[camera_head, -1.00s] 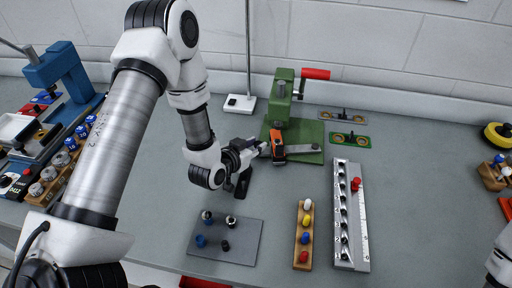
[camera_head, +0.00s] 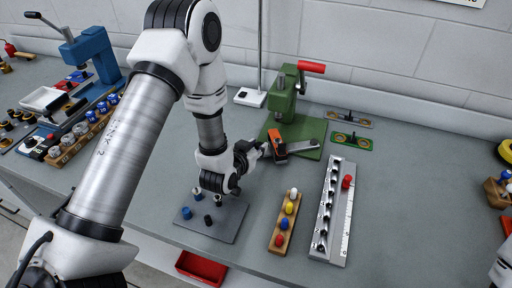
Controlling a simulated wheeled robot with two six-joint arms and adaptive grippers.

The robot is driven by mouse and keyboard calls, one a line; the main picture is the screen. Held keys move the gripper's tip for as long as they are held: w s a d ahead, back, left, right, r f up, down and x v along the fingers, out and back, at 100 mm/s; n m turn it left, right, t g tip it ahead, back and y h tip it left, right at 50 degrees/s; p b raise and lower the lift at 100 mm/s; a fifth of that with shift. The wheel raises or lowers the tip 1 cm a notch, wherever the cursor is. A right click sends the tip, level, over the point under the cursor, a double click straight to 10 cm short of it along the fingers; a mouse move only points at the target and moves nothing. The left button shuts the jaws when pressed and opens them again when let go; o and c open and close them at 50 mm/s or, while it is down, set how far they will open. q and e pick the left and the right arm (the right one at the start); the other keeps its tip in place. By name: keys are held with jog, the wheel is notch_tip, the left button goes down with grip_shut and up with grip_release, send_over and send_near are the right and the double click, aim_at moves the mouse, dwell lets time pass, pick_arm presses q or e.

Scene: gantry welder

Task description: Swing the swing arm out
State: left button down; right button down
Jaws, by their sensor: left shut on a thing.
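A green bench device (camera_head: 284,100) with a red-handled lever stands at the back middle of the bench, on a green base plate (camera_head: 312,130). A swing arm with an orange block (camera_head: 276,144) and a grey bar (camera_head: 302,146) lies low at the front of that plate. My left gripper (camera_head: 262,149) reaches in from the left and is shut on the orange block's left side; the fingertips are small and partly hidden. My right gripper is out of view; only a white part of my right arm shows at the right edge.
In front lie a grey plate with knobs (camera_head: 234,220), a wooden peg strip (camera_head: 276,241) and a metal rail with a red knob (camera_head: 332,240). A blue press (camera_head: 92,52) stands at the left. Free bench lies right of the rail.

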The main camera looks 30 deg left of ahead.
pick_arm(q)
jog(key=c, duration=0.9)
grip_release()
jog(key=shift+w, duration=0.1)
notch_tip(320, 180, up, 10)
jog(key=shift+f, duration=0.1)
jog(key=shift+c, duration=0.3)
